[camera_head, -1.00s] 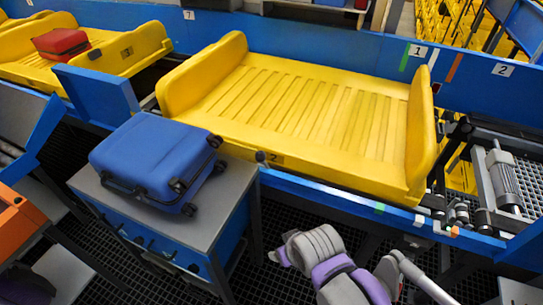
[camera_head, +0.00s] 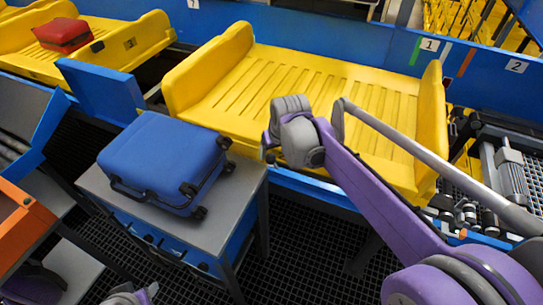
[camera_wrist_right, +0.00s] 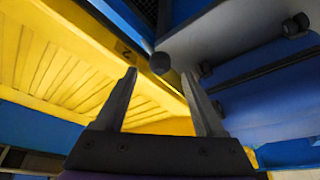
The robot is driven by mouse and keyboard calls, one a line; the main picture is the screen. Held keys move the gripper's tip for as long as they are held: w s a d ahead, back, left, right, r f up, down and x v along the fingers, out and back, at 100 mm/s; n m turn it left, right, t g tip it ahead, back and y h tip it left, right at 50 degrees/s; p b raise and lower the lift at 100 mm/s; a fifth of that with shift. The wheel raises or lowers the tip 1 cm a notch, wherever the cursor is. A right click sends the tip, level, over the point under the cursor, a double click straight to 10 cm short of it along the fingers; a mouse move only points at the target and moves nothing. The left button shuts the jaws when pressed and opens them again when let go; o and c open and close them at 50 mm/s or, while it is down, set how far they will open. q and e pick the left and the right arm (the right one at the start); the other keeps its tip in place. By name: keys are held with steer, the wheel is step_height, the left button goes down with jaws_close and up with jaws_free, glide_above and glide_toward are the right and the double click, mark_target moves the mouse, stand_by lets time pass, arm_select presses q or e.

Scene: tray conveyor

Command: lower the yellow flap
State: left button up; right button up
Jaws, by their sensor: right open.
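A yellow tray (camera_head: 290,75) with upright curved ends stands on the blue conveyor. Its long near side is a yellow panel marked 2, the likeliest flap; it also shows in the right wrist view (camera_wrist_right: 112,40). My right gripper (camera_head: 268,152) is at this near side, its fingers mostly hidden by my purple and grey arm. In the right wrist view my right gripper (camera_wrist_right: 159,74) is open and empty, fingers apart. A round black knob (camera_wrist_right: 160,62) at the panel's edge appears between the fingertips; I cannot tell contact.
A blue suitcase (camera_head: 165,162) lies on a grey-topped stand (camera_head: 236,207) close to the tray's near left corner. A red suitcase (camera_head: 63,34) lies in another yellow tray (camera_head: 120,50) at the upper left. Rollers and machinery (camera_head: 500,165) are at the right.

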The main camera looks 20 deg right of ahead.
mark_target(271, 156)
steer(key=shift+x, duration=2.25)
steer(key=shift+c, duration=0.3)
jaws_close()
